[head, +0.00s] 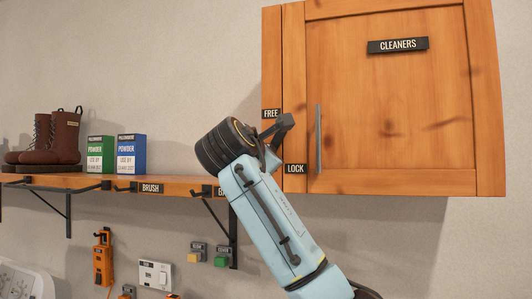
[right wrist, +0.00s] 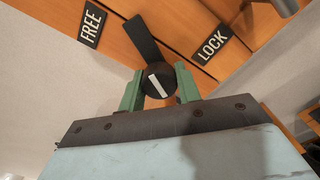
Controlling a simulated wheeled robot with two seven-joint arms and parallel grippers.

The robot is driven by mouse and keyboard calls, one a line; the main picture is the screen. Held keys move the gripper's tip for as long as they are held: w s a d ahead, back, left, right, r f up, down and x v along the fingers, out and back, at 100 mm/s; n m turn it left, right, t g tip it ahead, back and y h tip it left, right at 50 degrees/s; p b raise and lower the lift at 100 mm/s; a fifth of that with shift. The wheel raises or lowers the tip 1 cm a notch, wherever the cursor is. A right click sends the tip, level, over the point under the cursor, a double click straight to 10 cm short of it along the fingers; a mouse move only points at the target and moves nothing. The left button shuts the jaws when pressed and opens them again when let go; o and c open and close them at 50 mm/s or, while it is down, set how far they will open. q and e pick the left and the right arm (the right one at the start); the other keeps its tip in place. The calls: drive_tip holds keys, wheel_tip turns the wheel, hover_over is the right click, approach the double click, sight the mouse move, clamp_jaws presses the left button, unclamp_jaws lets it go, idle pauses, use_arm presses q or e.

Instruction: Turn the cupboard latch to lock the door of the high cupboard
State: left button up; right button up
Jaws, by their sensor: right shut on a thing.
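The high wooden cupboard (head: 385,100) has its door (head: 390,130) shut, with a CLEANERS sign on it and a vertical grey handle (head: 318,138). On the left frame are a FREE label (head: 271,113) and, lower, a LOCK label (head: 295,169). My right gripper (right wrist: 160,88) has its green fingers shut on the round black hub of the latch (right wrist: 146,42), which has a white line. In the right wrist view the latch's dark arm points up between the FREE (right wrist: 90,24) and LOCK (right wrist: 212,45) labels. In the head view my wrist mostly hides the latch. My left gripper is out of view.
A wall shelf (head: 175,186) left of the cupboard holds brown boots (head: 62,138), a green powder box (head: 101,155) and a blue one (head: 131,154). Green and yellow buttons, a socket and an orange tool (head: 103,262) are on the wall below. The wall under the cupboard is bare.

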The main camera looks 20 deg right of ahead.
drive_tip(key=m, duration=1.2)
idle(0.7)
drive_tip(key=o, duration=1)
drive_tip(key=shift+c, duration=0.2)
drive_tip(key=shift+s+a, duration=0.1)
drive_tip(key=b+v, duration=0.3)
drive_tip(key=v, duration=1)
